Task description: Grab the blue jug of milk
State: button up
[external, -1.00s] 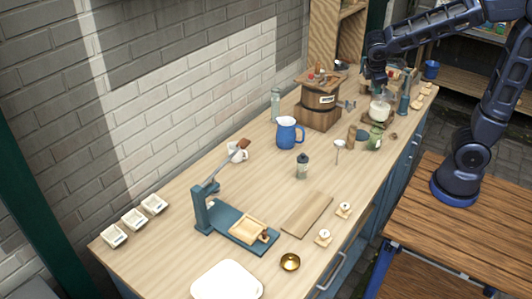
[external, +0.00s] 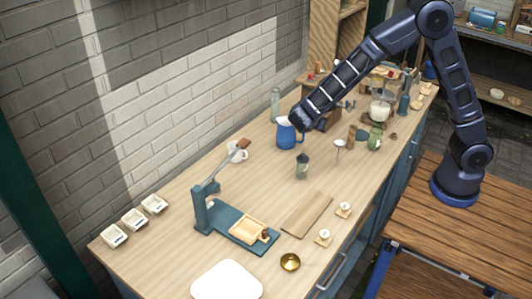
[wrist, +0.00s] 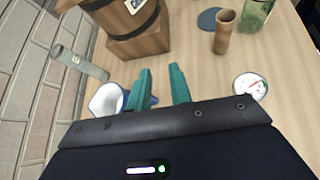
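The blue jug of milk (external: 286,137) stands upright on the wooden counter, with white milk at its top. In the wrist view the jug (wrist: 97,109) is at lower left, its lower part hidden by the gripper body. In the external view my wrist is just right of and above the jug, and the fingers are hidden.
A wooden churn (wrist: 130,20) stands beyond the fingers. A glass bottle (wrist: 78,62) is left of it. A round dial (wrist: 249,86) and a wooden cylinder (wrist: 223,32) are to the right. A grey-green shaker (external: 302,166) stands in front of the jug, and a white mug (external: 237,152) to its left.

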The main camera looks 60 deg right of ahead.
aim_at(291, 134)
jog(key=w+a+f+n+t+h, duration=0.1)
jog(key=w+a+f+n+t, duration=0.15)
jog(key=a+f, duration=0.4)
jog(key=shift+n, duration=0.45)
jog(key=x, duration=1.1)
jog(key=shift+f, duration=0.1)
grip_shut()
